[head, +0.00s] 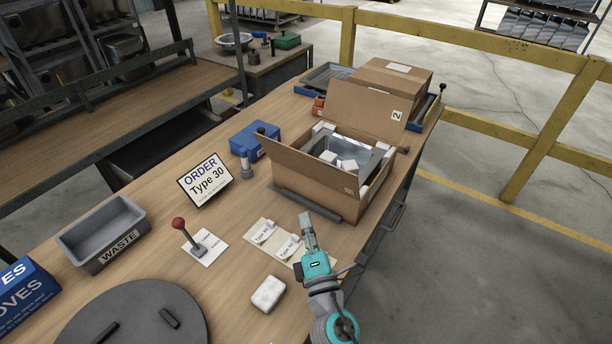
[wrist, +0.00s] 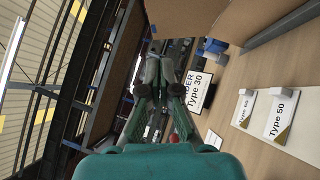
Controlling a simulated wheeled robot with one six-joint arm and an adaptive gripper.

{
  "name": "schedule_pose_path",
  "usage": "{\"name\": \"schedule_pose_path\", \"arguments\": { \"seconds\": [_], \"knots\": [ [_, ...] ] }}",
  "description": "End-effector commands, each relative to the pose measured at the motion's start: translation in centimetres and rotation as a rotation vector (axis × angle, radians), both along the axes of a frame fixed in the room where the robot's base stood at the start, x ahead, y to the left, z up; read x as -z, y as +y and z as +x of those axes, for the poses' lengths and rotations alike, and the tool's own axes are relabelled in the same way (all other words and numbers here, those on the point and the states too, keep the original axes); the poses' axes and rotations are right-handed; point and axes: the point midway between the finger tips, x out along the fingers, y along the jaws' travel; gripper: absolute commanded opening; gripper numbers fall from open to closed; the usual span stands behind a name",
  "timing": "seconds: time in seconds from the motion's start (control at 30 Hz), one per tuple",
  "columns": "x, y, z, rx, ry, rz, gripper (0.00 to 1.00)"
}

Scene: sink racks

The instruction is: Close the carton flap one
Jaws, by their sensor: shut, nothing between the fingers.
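The open brown carton (head: 318,198) stands on the workbench. One flap, marked 2 (head: 360,112), stands up at its back right. Another flap (head: 308,168) stands raised along the near side; a small label near its right end is too small to read. Inside are a grey metallic item (head: 368,157) and white blocks. My gripper (head: 305,216) is shut and empty, in front of the carton's near side. In the wrist view the fingers (wrist: 152,62) are together, with brown cardboard (wrist: 190,14) above and beside them. I cannot tell whether they touch it.
A dark bar (head: 307,205) lies along the carton's near base. A closed box (head: 393,82) stands behind.

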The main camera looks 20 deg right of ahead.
Motion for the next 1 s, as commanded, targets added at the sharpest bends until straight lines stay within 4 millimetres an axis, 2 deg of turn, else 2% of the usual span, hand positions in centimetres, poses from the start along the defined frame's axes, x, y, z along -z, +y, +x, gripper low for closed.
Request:
{"name": "schedule_pose_path", "arguments": {
  "seconds": [0.1,0.27,0.83,1.0],
  "knots": [
    [-0.9,0.1,0.8,0.017,-0.017,-0.032,0.00],
    [-1.3,-0.1,1.8,0.022,-0.020,-0.038,0.00],
    [-3.7,-1.1,10.4,0.021,-0.020,-0.036,0.00],
    [-4.3,-2.4,11.3,0.021,-0.019,-0.035,0.00]
  ]
}}
